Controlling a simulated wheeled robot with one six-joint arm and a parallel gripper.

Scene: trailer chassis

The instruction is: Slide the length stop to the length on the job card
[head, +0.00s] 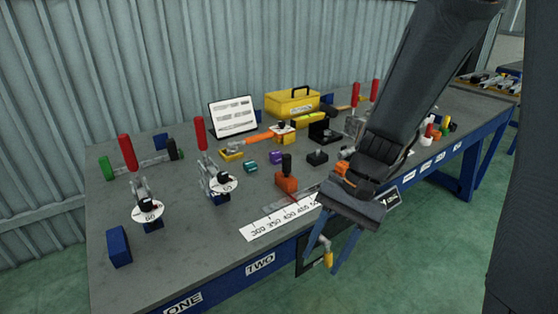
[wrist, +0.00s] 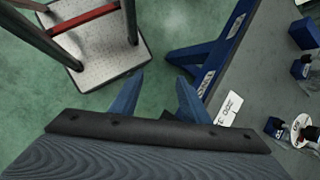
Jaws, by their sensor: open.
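The length stop, an orange block (head: 287,182) with a black upright handle, sits on a rail behind a white scale strip (head: 280,217). The strip reads 300, 350, 400 and on; my arm hides its right end. A white sheet with printed lines (head: 232,116), perhaps the job card, leans at the back of the bench; its text is too small to read. My gripper (head: 322,262) is open and empty, its blue fingers pointing down at the bench's front edge, right of and nearer than the stop. The wrist view shows both fingers apart (wrist: 160,78) over the floor.
Toggle clamps with red handles (head: 205,170) stand left of the stop. Small coloured blocks (head: 277,157) and a yellow toolbox (head: 292,103) lie behind it. A yellow item (head: 328,258) hangs by the front edge. A metal-topped stand (wrist: 98,65) is on the floor.

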